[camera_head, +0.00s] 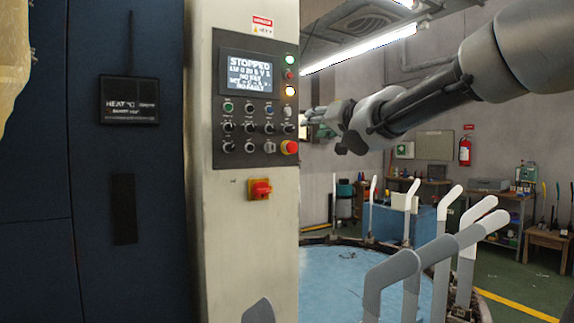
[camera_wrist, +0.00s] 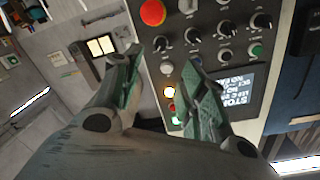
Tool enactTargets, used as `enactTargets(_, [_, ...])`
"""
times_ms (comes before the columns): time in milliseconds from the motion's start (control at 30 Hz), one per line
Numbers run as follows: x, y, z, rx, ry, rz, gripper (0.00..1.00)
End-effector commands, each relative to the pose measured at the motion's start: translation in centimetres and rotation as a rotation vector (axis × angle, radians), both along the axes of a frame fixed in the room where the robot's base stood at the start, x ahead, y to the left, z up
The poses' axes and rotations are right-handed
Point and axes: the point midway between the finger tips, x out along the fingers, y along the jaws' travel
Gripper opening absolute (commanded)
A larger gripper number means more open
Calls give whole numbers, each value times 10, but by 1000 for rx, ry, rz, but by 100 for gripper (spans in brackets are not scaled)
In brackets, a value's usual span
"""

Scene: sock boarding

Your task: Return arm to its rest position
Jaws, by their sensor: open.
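My arm reaches in from the upper right in the head view, and its far end meets the cabinet's right edge. In the wrist view my gripper (camera_wrist: 162,58) is open and empty, its two green-padded fingers spread apart. The control panel (camera_head: 220,158) shows behind and beside the fingers in the wrist view (camera_wrist: 210,50). No contact between fingers and panel is visible. The panel's screen (camera_head: 247,73) reads STOPPED. A red emergency button (camera_head: 289,147) sits at the panel's lower right; it also shows in the wrist view (camera_wrist: 153,12).
The pale machine cabinet (camera_head: 240,255) stands in front, with a dark blue door (camera_head: 40,150) at left. At right, several white and grey sock forms (camera_head: 392,269) stand upright around a round blue table (camera_head: 335,285). Shelves (camera_head: 505,205) and a fire extinguisher (camera_head: 465,151) are farther back.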

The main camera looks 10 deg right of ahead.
Motion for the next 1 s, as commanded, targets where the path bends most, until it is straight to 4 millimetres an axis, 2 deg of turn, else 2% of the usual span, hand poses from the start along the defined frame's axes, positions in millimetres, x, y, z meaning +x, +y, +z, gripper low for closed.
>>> enactTargets(100, [0, 0, 0, -23, -5, 0, 42])
enactTargets(167, [1, -5, -7, -86, 7, -16, 42])
enactTargets(267, [1, -29, -49, -252, 118, -85, 42])
enactTargets(300, [-4, -40, -75, -321, 192, -109, 42])
enactTargets(367, [-21, -59, -116, -422, 316, -133, 42])
enactTargets(400, [-39, -72, -142, -487, 405, -139, 42])
enactTargets(467, [-71, -88, -178, -567, 535, -131, 42])
enactTargets(500, [-95, -97, -201, -611, 620, -115, 42])
enactTargets(567, [-135, -107, -232, -662, 744, -76, 42])
enactTargets(600, [-163, -111, -250, -685, 821, -43, 42])
enactTargets(700, [-230, -114, -288, -710, 981, 53, 42])
enactTargets(833, [-301, -109, -318, -660, 1100, 130, 42])
enactTargets(900, [-315, -108, -321, -624, 1091, 117, 42])
enactTargets(1000, [-319, -111, -316, -617, 1062, 93, 42])
